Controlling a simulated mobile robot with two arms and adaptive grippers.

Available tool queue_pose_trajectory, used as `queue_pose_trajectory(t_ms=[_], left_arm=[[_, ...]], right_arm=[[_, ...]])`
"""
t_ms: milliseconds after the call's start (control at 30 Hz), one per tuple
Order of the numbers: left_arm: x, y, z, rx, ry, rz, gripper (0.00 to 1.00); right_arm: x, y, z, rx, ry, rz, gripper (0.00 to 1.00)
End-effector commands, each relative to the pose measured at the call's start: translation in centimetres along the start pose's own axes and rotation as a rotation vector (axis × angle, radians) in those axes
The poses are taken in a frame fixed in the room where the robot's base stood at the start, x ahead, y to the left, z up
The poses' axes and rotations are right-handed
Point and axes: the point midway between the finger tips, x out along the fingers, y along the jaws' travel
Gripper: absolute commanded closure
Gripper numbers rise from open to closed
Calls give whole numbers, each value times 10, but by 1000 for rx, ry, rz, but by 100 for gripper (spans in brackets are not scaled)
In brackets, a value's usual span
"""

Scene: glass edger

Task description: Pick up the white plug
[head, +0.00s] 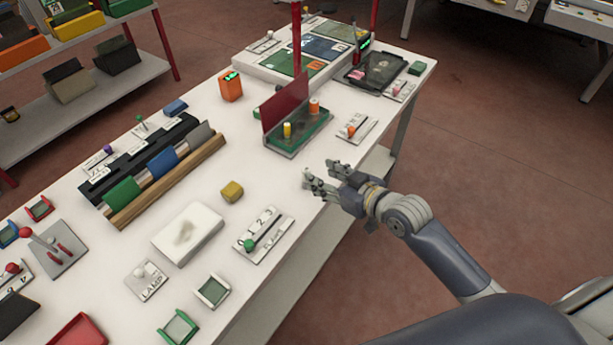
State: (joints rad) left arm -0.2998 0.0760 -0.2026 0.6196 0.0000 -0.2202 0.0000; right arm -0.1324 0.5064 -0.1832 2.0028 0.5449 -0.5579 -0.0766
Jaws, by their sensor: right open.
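No white plug can be made out with certainty. The green tray (318,138) with a dark red upright panel (286,101) holds a yellow plug (287,130) and an orange plug (314,106). A pale knob (139,271) sits on the plate marked LAMP at the lower left. My right gripper (317,178) is open and empty, over the table's right edge, on the near side of the green tray and apart from it. My left gripper is not in view.
Shelves (80,100) stand at upper left. Bare floor lies to the right.

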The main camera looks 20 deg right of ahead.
Motion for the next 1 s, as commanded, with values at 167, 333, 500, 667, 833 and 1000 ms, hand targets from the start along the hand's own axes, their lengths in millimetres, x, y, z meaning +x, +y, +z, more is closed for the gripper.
queue_pose_trajectory(t_ms=[167,333,500,667,833,1000], left_arm=[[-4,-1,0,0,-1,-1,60],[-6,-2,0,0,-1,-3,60],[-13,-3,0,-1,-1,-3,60],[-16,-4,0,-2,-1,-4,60],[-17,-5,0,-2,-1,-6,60],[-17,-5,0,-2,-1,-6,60]], right_arm=[[21,0,0,0,-1,1,56],[29,0,1,1,-2,1,56],[47,0,4,3,-3,1,56],[67,-1,7,1,-2,1,56],[76,0,8,0,-2,1,56],[77,0,8,0,-3,1,56]])
